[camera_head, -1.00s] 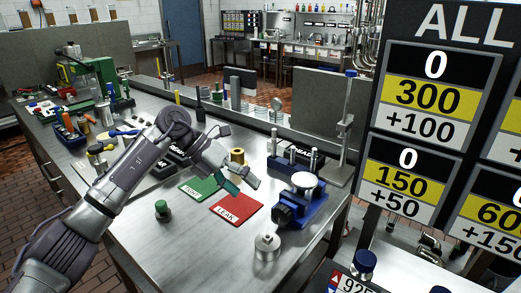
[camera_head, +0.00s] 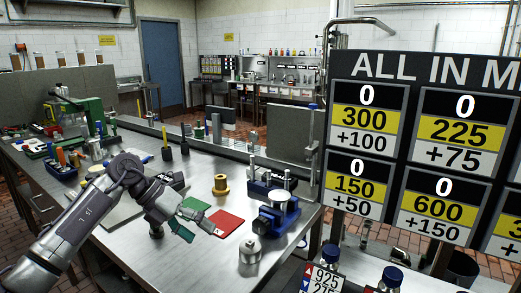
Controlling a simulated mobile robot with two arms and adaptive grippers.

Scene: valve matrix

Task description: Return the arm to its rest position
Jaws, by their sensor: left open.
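My left arm comes in from the lower left over the metal workbench (camera_head: 190,262). My left gripper (camera_head: 198,226) is open and empty, above the bench in front of the green mat (camera_head: 194,204) and the red mat (camera_head: 226,223). Part of the green mat is hidden behind it. My right gripper is not in view.
A brass part (camera_head: 220,186) stands behind the mats. A blue fixture (camera_head: 279,212) and a steel cylinder (camera_head: 250,250) stand to the right. A green machine (camera_head: 80,115) and tools crowd the left. A large number board (camera_head: 415,150) fills the right.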

